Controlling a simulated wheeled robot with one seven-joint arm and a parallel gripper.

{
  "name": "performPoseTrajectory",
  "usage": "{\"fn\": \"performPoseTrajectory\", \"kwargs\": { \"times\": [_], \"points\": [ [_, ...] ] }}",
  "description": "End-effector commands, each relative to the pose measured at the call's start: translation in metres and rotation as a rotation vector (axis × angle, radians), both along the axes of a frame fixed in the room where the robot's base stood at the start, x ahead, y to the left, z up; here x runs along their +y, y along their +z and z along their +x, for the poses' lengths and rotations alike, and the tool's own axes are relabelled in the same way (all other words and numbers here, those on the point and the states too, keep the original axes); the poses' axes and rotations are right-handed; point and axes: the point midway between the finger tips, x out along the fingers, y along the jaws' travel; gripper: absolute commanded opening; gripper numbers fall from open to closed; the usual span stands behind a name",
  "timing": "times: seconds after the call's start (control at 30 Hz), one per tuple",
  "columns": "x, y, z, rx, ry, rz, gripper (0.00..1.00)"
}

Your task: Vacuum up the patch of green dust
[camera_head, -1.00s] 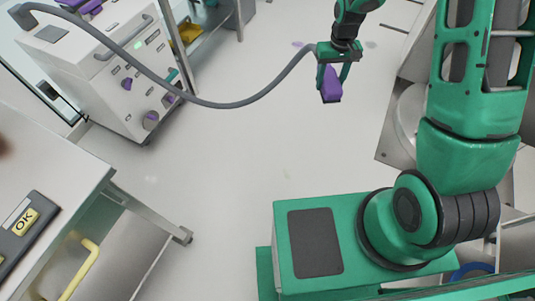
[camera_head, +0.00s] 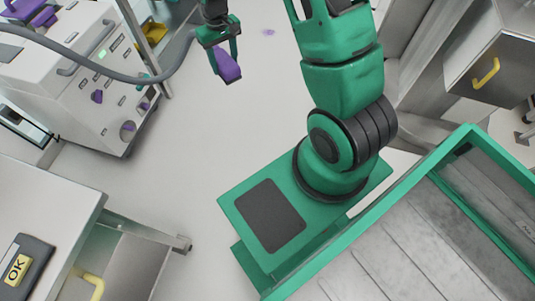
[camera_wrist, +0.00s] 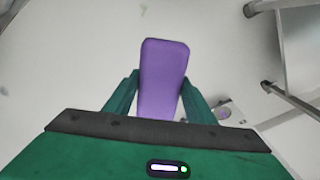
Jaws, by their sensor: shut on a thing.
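My gripper (camera_head: 224,55) is shut on a purple vacuum nozzle (camera_head: 228,68) and holds it above the pale floor, its free end pointing down. In the wrist view my gripper (camera_wrist: 160,78) has one green finger on each side of the nozzle (camera_wrist: 163,62). A grey hose (camera_head: 120,75) runs from the left to near my gripper. A small purple patch (camera_head: 268,32) lies on the floor at the top, to the right of the nozzle.
A white wheeled machine (camera_head: 95,85) with purple knobs stands left of my gripper. A table (camera_head: 55,190) with an OK sign (camera_head: 16,270) is at lower left. A grey cabinet (camera_head: 490,75) with a yellow handle is at upper right. Floor between machine and my base is clear.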

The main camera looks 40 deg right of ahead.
Motion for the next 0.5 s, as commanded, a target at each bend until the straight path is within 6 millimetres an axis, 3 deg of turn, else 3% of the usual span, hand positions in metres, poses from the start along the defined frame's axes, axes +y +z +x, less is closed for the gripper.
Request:
{"fn": "performPoseTrajectory", "kwargs": {
  "times": [0.27, 0.37, 0.5],
  "points": [
    [0.012, -0.007, 0.004, 0.001, 0.018, 0.000, 0.32],
    [0.008, -0.024, 0.011, 0.004, 0.018, 0.000, 0.32],
    [-0.003, -0.068, 0.025, 0.007, 0.018, 0.000, 0.32]
  ]
}}
